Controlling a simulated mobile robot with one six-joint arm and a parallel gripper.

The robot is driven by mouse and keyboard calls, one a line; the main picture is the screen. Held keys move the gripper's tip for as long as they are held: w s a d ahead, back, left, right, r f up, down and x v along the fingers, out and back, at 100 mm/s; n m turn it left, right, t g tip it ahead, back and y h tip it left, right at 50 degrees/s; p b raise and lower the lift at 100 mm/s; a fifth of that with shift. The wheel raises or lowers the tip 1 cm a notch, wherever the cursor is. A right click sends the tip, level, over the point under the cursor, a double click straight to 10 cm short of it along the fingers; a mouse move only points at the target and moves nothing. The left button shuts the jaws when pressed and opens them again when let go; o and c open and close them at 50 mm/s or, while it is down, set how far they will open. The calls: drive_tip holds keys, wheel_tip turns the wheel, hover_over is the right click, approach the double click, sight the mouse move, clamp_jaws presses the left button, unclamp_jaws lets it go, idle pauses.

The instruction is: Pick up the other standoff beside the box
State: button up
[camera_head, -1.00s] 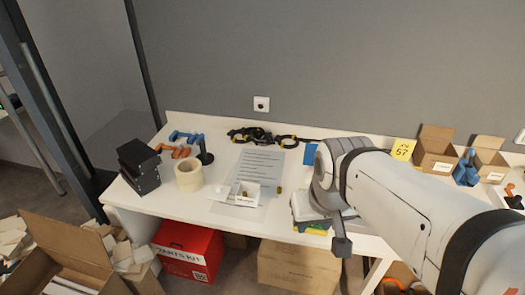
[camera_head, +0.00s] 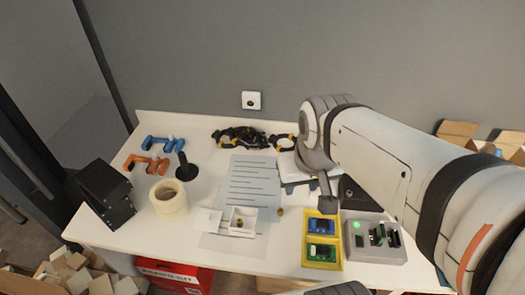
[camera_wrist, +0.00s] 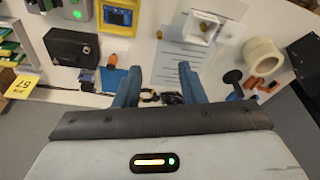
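A small brass standoff (camera_head: 280,211) stands on the white table just right of a small open white box (camera_head: 254,213). Another brass piece (camera_head: 239,222) lies inside the box. In the wrist view the standoff (camera_wrist: 159,34) is a small dot left of the white box (camera_wrist: 188,30), beyond my fingertips. My gripper (camera_wrist: 160,68) is open, with its two blue fingers apart and nothing held between them. The standoff is clear of the fingers. In the head view my arm is at the right and the fingers cannot be made out.
A printed sheet (camera_head: 252,183) lies behind the box. A tape roll (camera_head: 168,198) and a black stand (camera_head: 186,168) are to the left. A yellow tray (camera_head: 322,257) with boards and a grey device (camera_head: 375,240) are to the right. Cables (camera_head: 245,137) lie at the back.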

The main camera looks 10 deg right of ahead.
drive_tip(key=shift+o, duration=0.6)
drive_tip(key=n+g+b, duration=0.2)
drive_tip(key=g+b, duration=0.1)
drive_tip(key=b, duration=0.8)
hover_over(281, 210)
drive_tip(key=f, duration=2.3)
drive_tip(key=shift+a+f, duration=0.15)
drive_tip(key=shift+a, duration=0.2)
drive_tip(key=f, duration=0.5)
drive_tip(key=f+b, duration=0.1)
drive_tip(key=f, duration=0.2)
drive_tip(key=shift+d, duration=0.3)
drive_tip(key=shift+c, duration=0.4)
clamp_jaws()
